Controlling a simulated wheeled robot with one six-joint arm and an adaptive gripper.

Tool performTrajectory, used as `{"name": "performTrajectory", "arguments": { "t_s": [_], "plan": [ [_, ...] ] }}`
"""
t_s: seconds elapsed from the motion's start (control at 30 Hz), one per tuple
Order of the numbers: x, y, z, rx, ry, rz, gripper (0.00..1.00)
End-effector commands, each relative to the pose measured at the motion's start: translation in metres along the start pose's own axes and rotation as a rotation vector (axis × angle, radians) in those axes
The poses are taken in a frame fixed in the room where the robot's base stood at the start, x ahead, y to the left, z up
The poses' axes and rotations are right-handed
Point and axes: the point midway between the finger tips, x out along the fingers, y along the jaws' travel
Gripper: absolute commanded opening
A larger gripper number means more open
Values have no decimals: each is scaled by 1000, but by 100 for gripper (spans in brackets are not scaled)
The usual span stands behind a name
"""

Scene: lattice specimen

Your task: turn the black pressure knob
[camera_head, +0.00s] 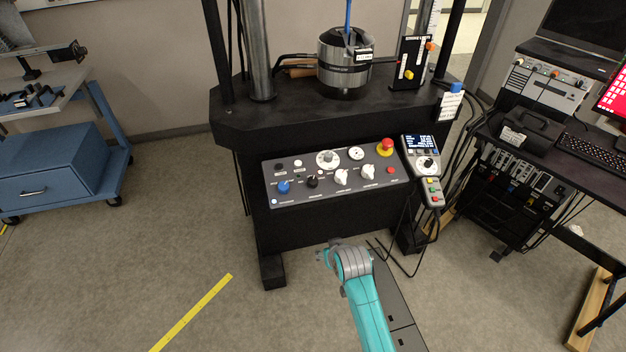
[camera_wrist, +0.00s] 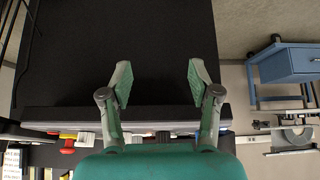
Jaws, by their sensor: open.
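The black pressure knob (camera_head: 312,181) is on the sloped grey control panel (camera_head: 384,181) of the test frame, between a blue knob (camera_head: 283,187) and a white knob (camera_head: 341,176). My gripper (camera_head: 323,257) is below and in front of the panel in the head view, apart from the knob. In the wrist view my gripper (camera_wrist: 157,82) has its two fingers spread with nothing between them. Beyond them the panel shows edge-on, upside down, with a small dark knob (camera_wrist: 162,136) partly hidden behind my gripper body; I cannot tell for certain that it is the black one.
A red stop button (camera_head: 387,147) and another white knob (camera_head: 367,172) share the panel. A handheld controller (camera_head: 422,168) hangs at its right, with loose cables below. A blue cart (camera_head: 60,165) stands left and a desk (camera_head: 590,178) right.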

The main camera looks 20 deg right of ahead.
Motion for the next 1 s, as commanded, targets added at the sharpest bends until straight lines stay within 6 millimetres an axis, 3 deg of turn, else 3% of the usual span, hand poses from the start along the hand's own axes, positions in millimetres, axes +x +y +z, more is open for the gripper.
{"name": "performTrajectory", "arguments": {
  "t_s": [0.03,0.27,0.5,0.6,0.8,1.0],
  "plan": [
    [2,0,-24,0,-12,0,62],
    [-1,1,-108,-1,-104,-1,62],
    [-28,1,-195,-2,-197,-2,62],
    [-42,1,-222,-3,-231,-2,62],
    [-61,2,-253,-3,-273,-3,62],
    [-56,2,-255,-3,-283,-3,62]
  ]
}}
